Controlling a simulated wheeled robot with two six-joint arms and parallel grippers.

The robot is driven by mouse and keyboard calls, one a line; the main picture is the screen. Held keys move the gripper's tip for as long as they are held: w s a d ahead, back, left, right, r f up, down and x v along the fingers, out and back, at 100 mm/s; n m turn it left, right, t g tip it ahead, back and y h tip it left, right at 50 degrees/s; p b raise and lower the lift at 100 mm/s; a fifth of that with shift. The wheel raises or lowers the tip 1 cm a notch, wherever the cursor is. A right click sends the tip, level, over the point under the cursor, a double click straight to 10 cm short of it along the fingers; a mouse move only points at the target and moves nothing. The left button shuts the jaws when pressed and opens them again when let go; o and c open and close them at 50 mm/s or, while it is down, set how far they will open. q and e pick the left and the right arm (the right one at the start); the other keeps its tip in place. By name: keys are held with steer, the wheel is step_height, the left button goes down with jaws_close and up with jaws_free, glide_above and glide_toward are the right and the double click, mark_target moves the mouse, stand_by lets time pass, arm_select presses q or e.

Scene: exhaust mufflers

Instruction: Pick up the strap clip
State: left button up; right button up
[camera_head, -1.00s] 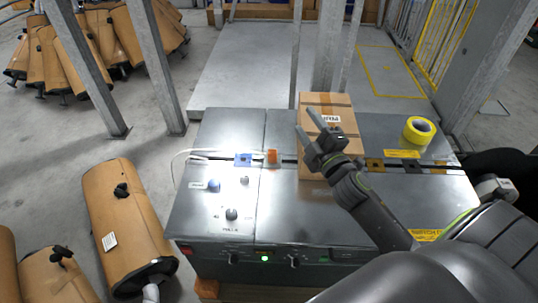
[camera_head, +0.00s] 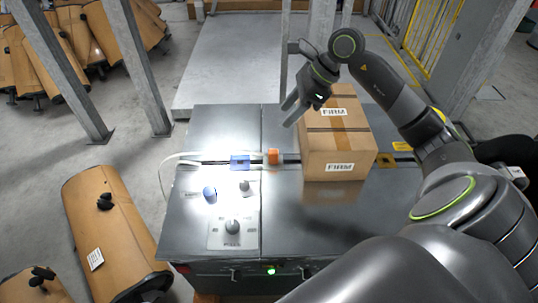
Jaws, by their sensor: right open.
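A small orange block (camera_head: 273,156) and a blue piece (camera_head: 239,162) sit on the dark strap line across the top of the grey metal machine (camera_head: 225,125). I cannot tell for sure which of them is the strap clip. My right gripper (camera_head: 289,111) is open and empty. Its fingers point down and left, above and behind the orange block and beside the left edge of the cardboard box, apart from the blue and orange pieces. My left gripper is not in view.
The cardboard box (camera_head: 348,150) stands on the machine just right of the orange block. A blue button (camera_head: 209,193) and a knob (camera_head: 232,226) are at the front left. A pale cable (camera_head: 166,170) loops at the left edge. Brown mufflers (camera_head: 110,235) lie left.

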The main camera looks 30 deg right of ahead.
steer(key=d+h, duration=0.2)
steer(key=d, duration=0.1)
steer(key=p, duration=0.2)
glide_toward(274, 151)
steer(key=shift+g, duration=0.3)
steer(key=x, duration=0.8)
steer(key=shift+w+a+f, duration=0.1)
steer(key=shift+w+f, duration=0.1)
steer(key=shift+w, duration=0.15)
steer(key=c, duration=1)
